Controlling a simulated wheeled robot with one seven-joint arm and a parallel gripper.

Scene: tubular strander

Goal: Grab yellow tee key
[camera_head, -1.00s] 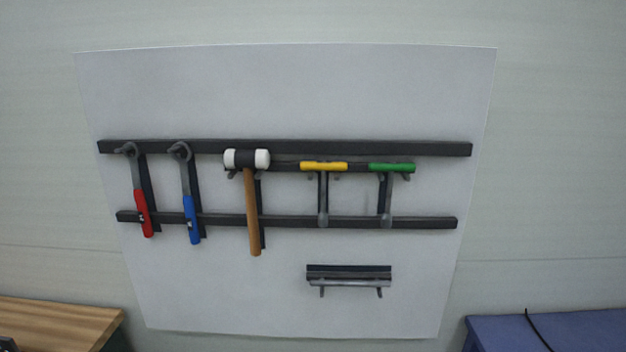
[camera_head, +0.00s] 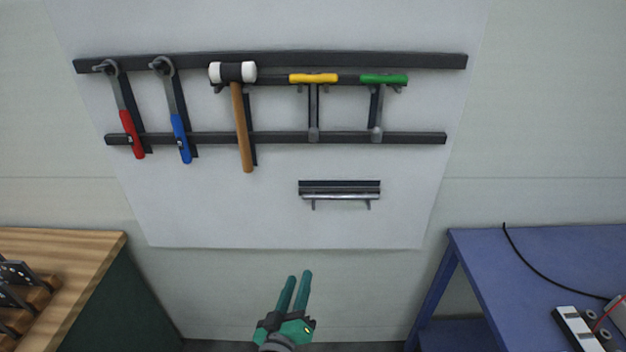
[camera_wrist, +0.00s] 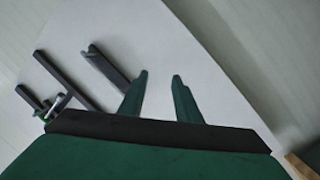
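The yellow tee key (camera_head: 313,78) hangs on the wall rack, its yellow bar handle level at the top and its grey shaft pointing down. It hangs between the wooden-handled mallet (camera_head: 241,115) and the green tee key (camera_head: 384,79). My gripper (camera_head: 299,275) is low in the head view, below the white panel and well below the yellow key, with its green fingers pointing up. In the wrist view the two fingertips (camera_wrist: 160,75) stand apart with nothing between them. I cannot make out the yellow key in the wrist view.
A red-handled wrench (camera_head: 131,130) and a blue-handled wrench (camera_head: 180,135) hang at the left. A small metal holder (camera_head: 339,190) sits below the rack. A wooden-topped bench (camera_head: 85,262) stands left, a blue table (camera_head: 480,250) right.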

